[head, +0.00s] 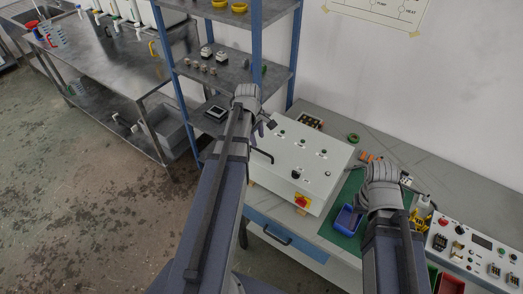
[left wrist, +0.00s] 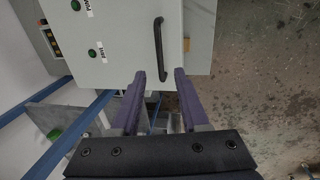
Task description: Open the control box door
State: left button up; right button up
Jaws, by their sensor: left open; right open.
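The control box (head: 300,150) is a pale grey box on the workbench, its door carrying buttons, labels and a red-and-yellow switch (head: 301,200). The door looks closed. Its black bar handle (head: 263,156) is on the left side. In the left wrist view the door (left wrist: 120,45) fills the upper middle and the handle (left wrist: 160,45) reaches down between my fingertips. My left gripper (head: 265,127) is open by the handle; in the left wrist view its purple fingers (left wrist: 160,74) lie either side of the handle's lower end. Contact cannot be told. My right gripper (head: 385,172) is over the bench, right of the box, fingers mostly hidden.
A blue bin (head: 347,220) sits on a green mat right of the box. A control panel (head: 475,250) stands at the bench's right end. A blue-posted shelf (head: 230,72) rises behind and left of my left gripper. The floor (head: 70,190) at left is clear.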

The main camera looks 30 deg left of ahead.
pick_arm(q)
jog(key=f+b, duration=0.2)
jog(key=w+f+b, duration=0.1)
jog(key=f+b, duration=0.4)
jog(key=shift+w+d+f, duration=0.15)
jog(key=shift+w+f, duration=0.1)
jog(key=shift+r, duration=0.1)
jog(key=shift+c, duration=0.3)
grip_shut()
dwell(0.9)
